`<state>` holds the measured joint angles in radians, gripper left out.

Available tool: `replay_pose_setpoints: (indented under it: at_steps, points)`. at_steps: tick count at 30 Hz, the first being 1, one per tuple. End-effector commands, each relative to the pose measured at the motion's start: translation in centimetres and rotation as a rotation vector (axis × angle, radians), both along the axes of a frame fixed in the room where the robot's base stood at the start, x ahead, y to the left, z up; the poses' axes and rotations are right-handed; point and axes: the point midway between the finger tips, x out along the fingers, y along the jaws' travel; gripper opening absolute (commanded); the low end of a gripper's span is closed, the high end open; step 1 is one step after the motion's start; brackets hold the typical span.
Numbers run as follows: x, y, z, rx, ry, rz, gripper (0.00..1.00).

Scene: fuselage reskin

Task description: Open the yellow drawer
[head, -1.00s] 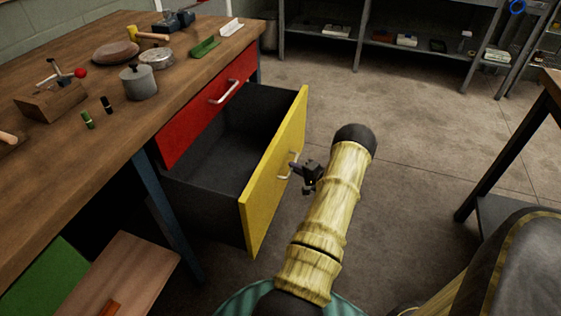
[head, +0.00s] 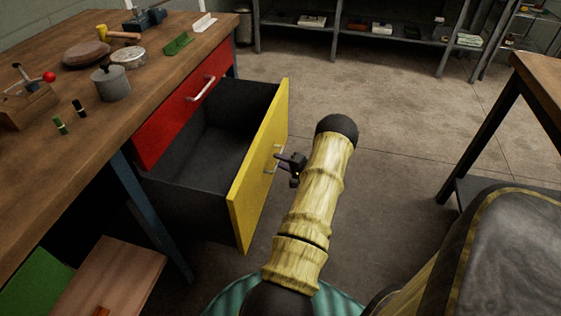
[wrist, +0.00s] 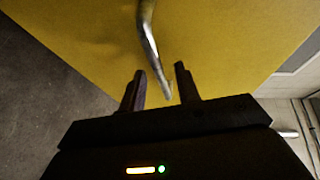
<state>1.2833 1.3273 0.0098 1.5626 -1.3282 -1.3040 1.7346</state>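The yellow drawer (head: 262,160) stands well out from the workbench below the red drawer, with its dark, empty-looking inside showing from above. Its yellow front fills much of the wrist view (wrist: 230,40). The silver bar handle (head: 277,153) is on the outer face and shows in the wrist view (wrist: 148,40). My gripper (head: 283,162) is at this handle, in front of the yellow face. In the wrist view my two fingers (wrist: 160,78) are apart, with the lower end of the handle between them and gaps visible on both sides.
The red drawer (head: 190,100) is closed above. The wooden workbench (head: 60,160) holds a pot, a mallet and small tools. Another table (head: 540,75) and a dark padded shape stand at the right. Shelves (head: 370,45) line the back. Floor beyond the drawer is clear.

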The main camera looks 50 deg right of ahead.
Motion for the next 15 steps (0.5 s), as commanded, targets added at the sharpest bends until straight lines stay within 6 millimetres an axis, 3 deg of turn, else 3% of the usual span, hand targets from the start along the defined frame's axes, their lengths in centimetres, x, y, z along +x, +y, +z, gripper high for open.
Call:
replay_pose_setpoints:
  at_steps: [5, 15]
  points:
    - [-2.4, 0.0, 0.7, 0.001, 0.001, -0.001, 0.33]
    - [-9.1, 0.1, 2.0, 0.0, 0.001, -0.002, 0.33]
